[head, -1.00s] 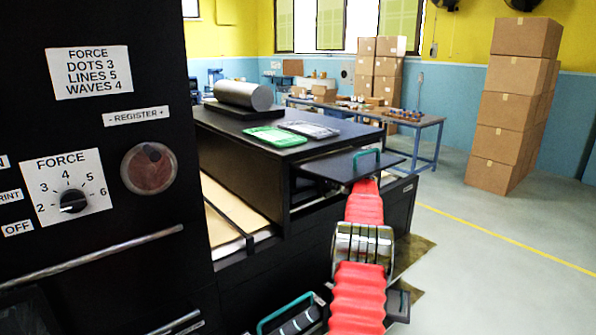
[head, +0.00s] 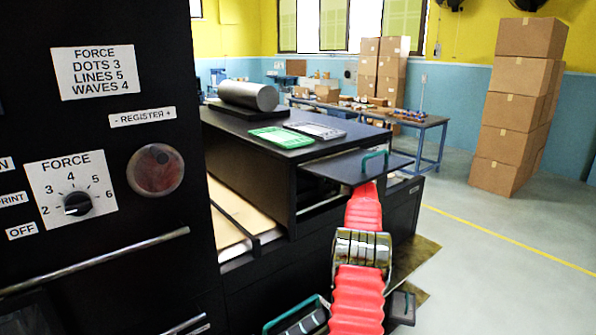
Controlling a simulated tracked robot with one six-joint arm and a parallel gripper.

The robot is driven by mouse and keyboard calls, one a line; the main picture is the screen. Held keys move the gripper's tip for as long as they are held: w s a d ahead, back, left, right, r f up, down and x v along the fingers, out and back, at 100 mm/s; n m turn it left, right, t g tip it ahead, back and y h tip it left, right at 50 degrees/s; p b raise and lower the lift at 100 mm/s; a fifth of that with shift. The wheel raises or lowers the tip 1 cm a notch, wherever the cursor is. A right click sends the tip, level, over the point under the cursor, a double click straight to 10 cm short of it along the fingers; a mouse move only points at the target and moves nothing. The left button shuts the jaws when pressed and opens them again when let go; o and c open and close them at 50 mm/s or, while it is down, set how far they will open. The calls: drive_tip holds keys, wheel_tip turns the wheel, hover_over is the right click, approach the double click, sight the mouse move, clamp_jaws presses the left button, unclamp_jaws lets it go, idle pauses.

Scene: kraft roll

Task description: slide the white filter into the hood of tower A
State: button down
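I cannot make out a white filter with certainty. A pale grey-white flat frame (head: 315,131) lies next to a green one (head: 281,138) on top of the black machine (head: 320,155). No hood marked A can be read in this view.
A black control panel (head: 100,230) with FORCE labels and a dial fills the left, close by. Another teal handle (head: 290,312) is at the bottom. A metal roll (head: 248,96) lies on the machine. Stacked cartons (head: 515,110) stand right. The floor (head: 500,240) right is clear.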

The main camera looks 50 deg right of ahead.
drive_tip(key=c, duration=1.7)
unclamp_jaws()
drive_tip(key=shift+c, duration=0.2)
drive_tip(key=s, duration=1.3)
drive_tip(key=shift+s, duration=0.4)
drive_tip(key=shift+d+f, duration=0.1)
